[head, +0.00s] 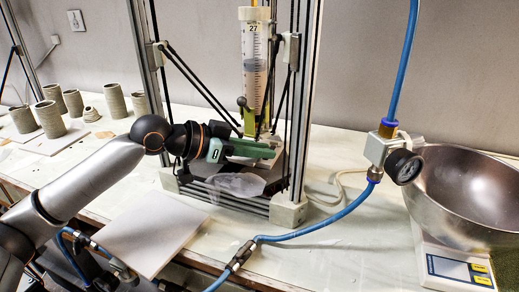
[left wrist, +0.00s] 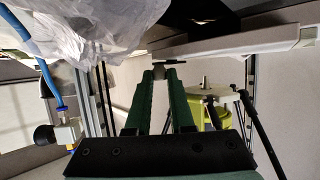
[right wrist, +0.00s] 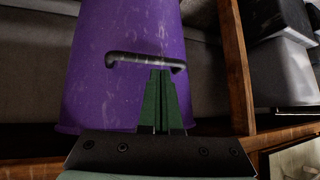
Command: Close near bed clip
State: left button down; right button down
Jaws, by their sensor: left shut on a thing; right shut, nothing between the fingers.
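My left gripper (head: 272,152) reaches in from the left into the delta printer's frame, its green fingers low over the bed area. In the left wrist view its fingers (left wrist: 168,70) run up to a small dark piece at the bed's edge, which looks like the near bed clip (left wrist: 170,63). The fingers are shut on it; whether the clip is open or closed cannot be told. In the head view the gripper hides the clip. The pale bed edge (left wrist: 240,43) shows beside it. My right gripper (right wrist: 160,74) is shut and empty, in front of a purple bucket.
A clear plastic bag (head: 238,184) lies at the printer's front. The clay tube (head: 254,55) hangs above the bed between thin rods. A white board (head: 145,232), a blue hose (head: 325,215) and a steel bowl on a scale (head: 465,190) are nearby. The purple bucket (right wrist: 110,90) has a dark handle.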

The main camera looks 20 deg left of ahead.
jog(key=shift+r, duration=0.1)
